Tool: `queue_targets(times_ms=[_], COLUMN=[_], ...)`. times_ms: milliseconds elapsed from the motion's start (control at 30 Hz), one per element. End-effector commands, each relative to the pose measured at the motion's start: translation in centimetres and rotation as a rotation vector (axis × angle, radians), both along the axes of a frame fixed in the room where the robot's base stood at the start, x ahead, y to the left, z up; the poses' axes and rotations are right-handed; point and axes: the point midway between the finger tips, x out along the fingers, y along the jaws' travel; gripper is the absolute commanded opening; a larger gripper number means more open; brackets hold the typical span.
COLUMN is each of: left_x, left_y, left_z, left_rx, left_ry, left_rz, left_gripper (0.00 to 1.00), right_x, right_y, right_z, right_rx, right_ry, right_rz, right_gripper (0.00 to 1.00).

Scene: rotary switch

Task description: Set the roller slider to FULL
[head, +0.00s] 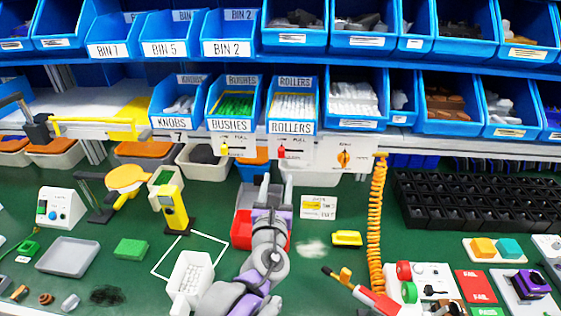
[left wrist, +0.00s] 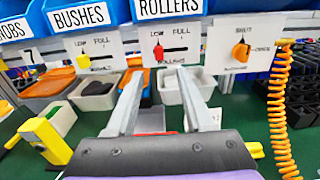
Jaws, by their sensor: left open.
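The roller slider (head: 281,152) is a red knob on a white panel under the ROLLERS bin. In the left wrist view the red knob (left wrist: 158,52) sits at the left end of its dark slot, under LOW; the slot runs right toward FULL. My left gripper (head: 265,182) is open and empty, below and in front of the panel. In the left wrist view its two grey fingers (left wrist: 161,82) point up toward the panel, apart from each other, with the knob farther off between their lines. No finger touches the knob. My right gripper is not visible.
A yellow slider (head: 224,149) is left of the red one, an orange rotary knob (head: 344,157) right of it. An orange coiled cord (head: 376,225) hangs farther right.

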Motion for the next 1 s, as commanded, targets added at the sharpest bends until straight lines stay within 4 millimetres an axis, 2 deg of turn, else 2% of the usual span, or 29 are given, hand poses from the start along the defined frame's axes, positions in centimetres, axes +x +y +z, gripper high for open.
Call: queue_targets(times_ms=[500, 700, 967, 1000], left_x=[8.7, 10.1, 10.2, 10.2], left_y=[0.1, 0.1, 0.1, 0.1], left_z=[0.1, 0.1, 0.1, 0.1], left_rx=[-0.005, -0.006, -0.006, -0.006], left_ry=[0.0, 0.0, 0.0, 0.0], left_rz=[0.005, 0.004, 0.004, 0.004], left_gripper=[0.53, 0.53, 0.53, 0.49], right_x=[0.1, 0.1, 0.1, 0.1], right_y=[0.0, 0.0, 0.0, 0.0], right_z=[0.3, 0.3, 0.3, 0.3], right_rx=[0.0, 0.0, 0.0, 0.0], right_ry=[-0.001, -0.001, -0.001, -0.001], right_rz=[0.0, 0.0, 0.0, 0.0], right_gripper=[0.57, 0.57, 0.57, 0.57])
